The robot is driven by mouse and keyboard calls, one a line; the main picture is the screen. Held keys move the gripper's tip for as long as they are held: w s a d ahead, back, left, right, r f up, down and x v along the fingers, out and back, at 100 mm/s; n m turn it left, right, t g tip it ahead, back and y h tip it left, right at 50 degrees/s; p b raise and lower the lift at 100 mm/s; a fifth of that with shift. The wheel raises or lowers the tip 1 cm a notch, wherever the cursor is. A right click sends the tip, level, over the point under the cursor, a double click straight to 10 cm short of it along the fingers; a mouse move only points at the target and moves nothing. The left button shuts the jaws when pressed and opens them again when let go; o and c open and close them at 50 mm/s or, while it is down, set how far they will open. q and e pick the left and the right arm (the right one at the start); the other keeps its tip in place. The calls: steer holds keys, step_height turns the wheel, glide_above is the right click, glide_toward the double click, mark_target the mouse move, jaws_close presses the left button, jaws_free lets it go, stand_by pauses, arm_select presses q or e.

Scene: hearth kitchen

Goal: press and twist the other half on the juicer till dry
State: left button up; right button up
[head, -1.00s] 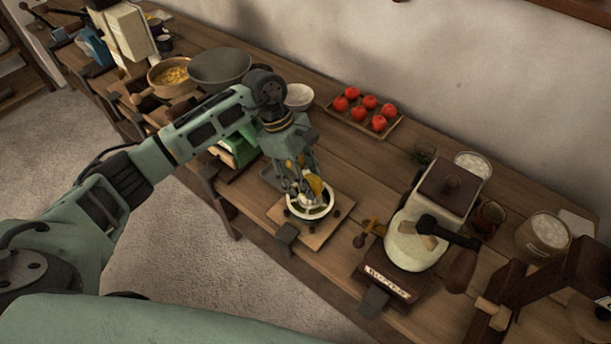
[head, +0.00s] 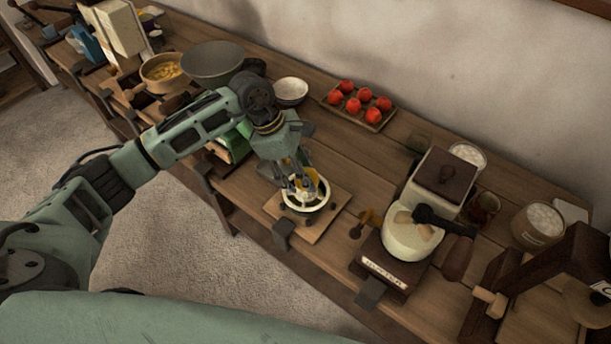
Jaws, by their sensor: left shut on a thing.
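My left gripper (head: 299,186) points down over the juicer (head: 321,203), a round pale-rimmed piece on a square wooden board. The gripper is shut on an orange half (head: 312,178), of which a small yellow-orange part shows between the fingers. The half sits low at the middle of the juicer's ring; the fingers hide most of it and the cone, so I cannot tell how firmly it touches. My right gripper is not in view.
A tray (head: 346,112) of several red fruits and a white bowl (head: 291,91) stand behind the juicer. To the right is a cream machine with a dark lid (head: 443,175). Bare wood (head: 340,160) lies between the tray and the juicer.

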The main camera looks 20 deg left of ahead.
arm_select(q)
steer(key=shift+s+f+b, duration=0.1)
steer(key=shift+f+b, duration=0.35)
steer(key=shift+b, duration=0.1)
steer(key=shift+f+m+g+b, duration=0.1)
steer(key=shift+m+g+b, duration=0.5)
steer(key=shift+m+b, duration=0.65)
steer(key=shift+a+m+g+y+b, duration=0.1)
steer(key=shift+m+g+y+b, duration=0.4)
steer(key=shift+m+b, duration=1.4)
steer(key=shift+s+r+g+b, duration=0.1)
steer(key=shift+r+g+b, duration=0.15)
steer(key=shift+b, duration=0.2)
